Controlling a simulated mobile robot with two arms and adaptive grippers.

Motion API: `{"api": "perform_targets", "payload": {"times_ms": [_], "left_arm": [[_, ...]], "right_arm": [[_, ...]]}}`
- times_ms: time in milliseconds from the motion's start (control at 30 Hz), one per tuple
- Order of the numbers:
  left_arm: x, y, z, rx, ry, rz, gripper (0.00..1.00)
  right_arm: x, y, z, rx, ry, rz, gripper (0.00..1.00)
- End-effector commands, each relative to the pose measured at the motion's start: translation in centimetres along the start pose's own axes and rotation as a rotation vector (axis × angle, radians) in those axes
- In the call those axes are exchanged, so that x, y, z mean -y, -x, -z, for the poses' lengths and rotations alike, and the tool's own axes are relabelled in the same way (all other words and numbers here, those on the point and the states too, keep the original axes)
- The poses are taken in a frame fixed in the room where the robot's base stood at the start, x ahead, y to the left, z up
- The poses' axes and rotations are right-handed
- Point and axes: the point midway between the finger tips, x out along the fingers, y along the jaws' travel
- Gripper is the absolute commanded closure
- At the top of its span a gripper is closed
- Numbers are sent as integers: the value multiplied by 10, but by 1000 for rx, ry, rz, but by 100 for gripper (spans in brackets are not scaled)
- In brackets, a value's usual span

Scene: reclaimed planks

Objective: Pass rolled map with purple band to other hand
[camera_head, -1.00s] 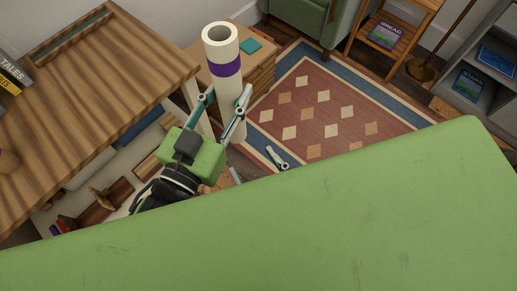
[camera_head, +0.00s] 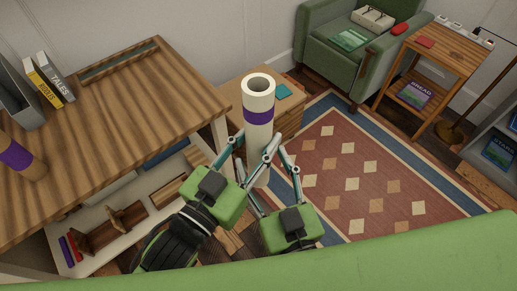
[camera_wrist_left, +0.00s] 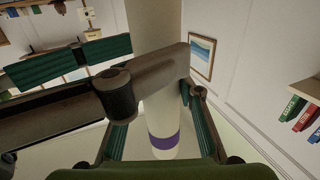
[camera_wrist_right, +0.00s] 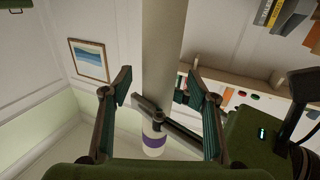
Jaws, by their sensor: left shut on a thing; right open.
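The rolled map (camera_head: 260,98), a cream tube with a purple band, stands roughly upright, its open end up. My left gripper (camera_head: 253,150) is shut on it below the band. My right gripper (camera_head: 273,168) is open, with its fingers around the lower part of the map, close to the left fingers. In the left wrist view, the map (camera_wrist_left: 155,110) passes between the left fingers, and a right finger crosses in front. In the right wrist view, the map (camera_wrist_right: 161,60) runs between the spread right fingers. The map's lower end is hidden behind the grippers in the head view.
A wooden desk (camera_head: 130,95) at left holds books (camera_head: 50,80) and a brown tube with a purple band (camera_head: 20,158). A drawer cabinet (camera_head: 290,112) stands behind the map. A patterned rug (camera_head: 345,170), green armchair (camera_head: 340,60) and side table (camera_head: 440,50) lie to the right.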

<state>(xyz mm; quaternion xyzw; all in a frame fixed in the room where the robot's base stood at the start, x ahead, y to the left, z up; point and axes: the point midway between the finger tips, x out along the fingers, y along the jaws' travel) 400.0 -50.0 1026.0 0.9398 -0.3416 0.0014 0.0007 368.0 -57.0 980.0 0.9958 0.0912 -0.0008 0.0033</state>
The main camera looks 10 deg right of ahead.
Motion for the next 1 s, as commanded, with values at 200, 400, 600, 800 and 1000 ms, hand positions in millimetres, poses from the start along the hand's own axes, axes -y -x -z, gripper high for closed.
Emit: {"api": "perform_targets", "payload": {"times_ms": [200,400,600,800,1000], "left_arm": [[0,0,0,-1,0,0,89],[0,0,0,-1,0,0,89],[0,0,0,-1,0,0,89],[0,0,0,-1,0,0,89],[0,0,0,-1,0,0,89]], "right_arm": [[-1,-22,2,-10,-1,-1,46],[0,-33,1,-6,-1,0,46],[0,-36,1,-3,0,1,46],[0,-36,1,-3,0,1,46],[0,-36,1,-3,0,1,89]]}}
